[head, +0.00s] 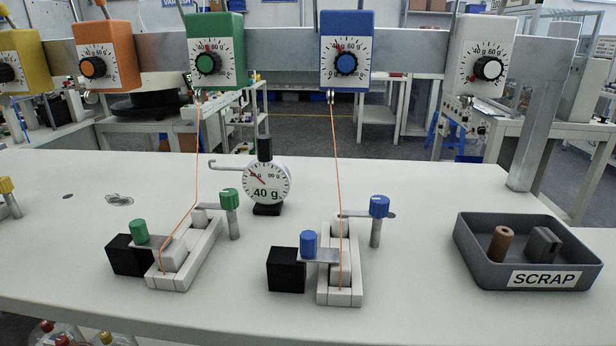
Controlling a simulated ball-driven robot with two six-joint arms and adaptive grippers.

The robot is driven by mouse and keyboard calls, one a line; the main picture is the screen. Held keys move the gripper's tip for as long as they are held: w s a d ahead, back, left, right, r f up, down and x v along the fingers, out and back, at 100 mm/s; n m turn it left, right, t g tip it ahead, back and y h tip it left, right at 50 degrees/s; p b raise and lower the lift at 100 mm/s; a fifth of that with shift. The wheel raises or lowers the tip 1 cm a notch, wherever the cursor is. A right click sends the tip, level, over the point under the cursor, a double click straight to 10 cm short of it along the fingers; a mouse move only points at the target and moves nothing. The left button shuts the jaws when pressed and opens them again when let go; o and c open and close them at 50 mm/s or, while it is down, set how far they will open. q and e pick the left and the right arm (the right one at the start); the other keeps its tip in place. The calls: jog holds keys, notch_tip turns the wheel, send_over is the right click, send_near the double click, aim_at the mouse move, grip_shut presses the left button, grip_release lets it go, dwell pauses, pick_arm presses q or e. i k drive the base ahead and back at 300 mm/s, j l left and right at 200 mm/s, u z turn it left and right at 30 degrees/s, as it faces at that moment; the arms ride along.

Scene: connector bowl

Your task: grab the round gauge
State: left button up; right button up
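The round gauge (266,184) stands upright on the white table, near the middle of the head view. It has a white dial reading "40 g", a black knob on top, a black base and a thin hooked arm pointing left. Nothing touches it that I can see. Neither of my grippers shows in this view.
Green (217,52) and blue (346,50) dial boxes hang on a rail, with orange threads running down to the green-knobbed fixture (205,247) and blue-knobbed fixture (343,297) in front of the gauge. A grey SCRAP tray (476,262) holding two pieces stands right.

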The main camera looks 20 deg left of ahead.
aim_at(266, 180)
jog(key=k+u, duration=0.15)
jog(key=u, duration=0.75)
